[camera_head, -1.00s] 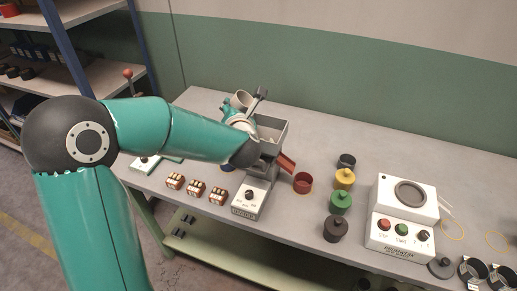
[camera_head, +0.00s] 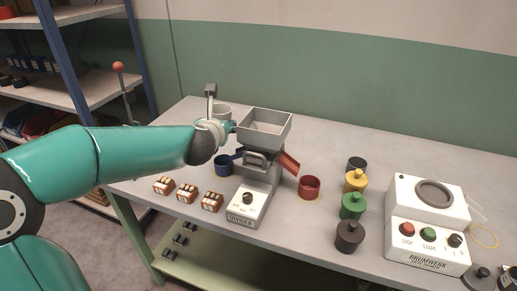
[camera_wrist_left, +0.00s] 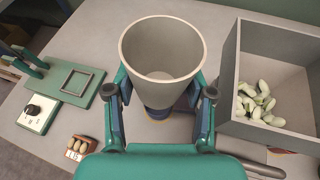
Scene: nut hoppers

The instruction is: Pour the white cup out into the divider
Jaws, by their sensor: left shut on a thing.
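The white cup (camera_wrist_left: 160,93) is upright between the fingers of my left gripper (camera_wrist_left: 160,80) in the left wrist view; no nuts show inside it. In the head view the cup (camera_head: 222,110) is partly hidden behind my left gripper (camera_head: 226,126), just left of the divider's hopper. The divider (camera_head: 265,122) has a grey open hopper on top. In the left wrist view several pale green nuts lie in one corner of the hopper (camera_wrist_left: 232,65).
A blue cup (camera_head: 222,165) and a red cup (camera_head: 309,188) stand beside the divider. Several lidded pots, including a green one (camera_head: 353,206), are to the right, then a white machine (camera_head: 425,225). Small racks (camera_head: 187,193) line the front left.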

